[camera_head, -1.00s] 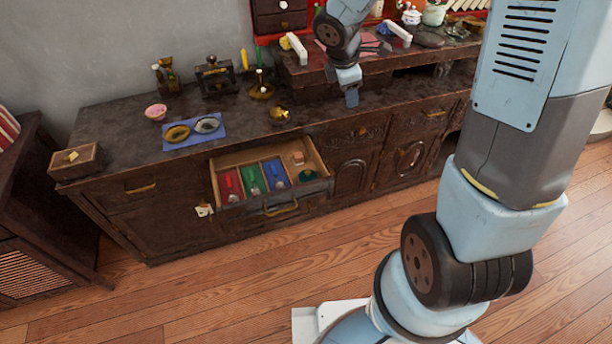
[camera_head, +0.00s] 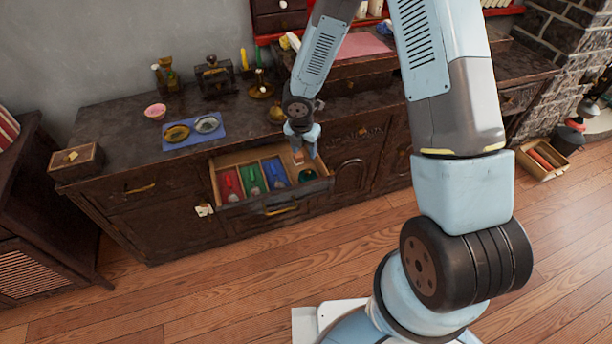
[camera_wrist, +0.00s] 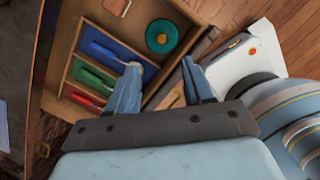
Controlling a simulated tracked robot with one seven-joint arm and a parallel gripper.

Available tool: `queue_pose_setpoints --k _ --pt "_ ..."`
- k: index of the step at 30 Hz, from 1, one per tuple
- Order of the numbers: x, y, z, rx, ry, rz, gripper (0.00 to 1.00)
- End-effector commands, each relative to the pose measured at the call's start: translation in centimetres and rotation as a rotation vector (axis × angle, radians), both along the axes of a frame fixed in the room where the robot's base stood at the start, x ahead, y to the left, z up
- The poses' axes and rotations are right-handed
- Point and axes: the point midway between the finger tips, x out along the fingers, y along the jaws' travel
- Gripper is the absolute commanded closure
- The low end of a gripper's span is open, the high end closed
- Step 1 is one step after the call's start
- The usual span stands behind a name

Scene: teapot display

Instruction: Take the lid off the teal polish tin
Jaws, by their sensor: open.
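The teal polish tin (camera_wrist: 163,36) is a round green-teal disc with a small orange-brown spot at its centre. It sits in the right compartment of the open drawer (camera_head: 240,207), and shows small and dark in the head view (camera_head: 308,175). Whether its lid is on is too small to tell for certain. My gripper (camera_wrist: 160,68) is open and empty, its two fingers apart. In the head view, my gripper (camera_head: 302,150) hangs above the drawer's right end. The tin lies just beyond the fingertips in the wrist view, apart from them.
The drawer also has red (camera_head: 230,185), green (camera_head: 251,178) and blue (camera_head: 274,172) compartments with items, and a wooden block (camera_wrist: 117,6) near the tin. Drawer walls rise close around the tin. A blue mat (camera_head: 215,134) with two dishes lies on the cabinet top.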

Motion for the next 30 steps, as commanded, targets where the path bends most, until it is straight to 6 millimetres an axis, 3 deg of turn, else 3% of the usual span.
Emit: queue_pose_setpoints --k 9,19,30 --pt "0.6 -0.3 -5.0 -0.002 0.001 0.000 0.49" --pt "0.8 -0.6 -6.9 -0.002 0.001 -0.001 0.49" --pt "1.1 -1.1 -10.9 -0.002 0.001 -0.001 0.49"
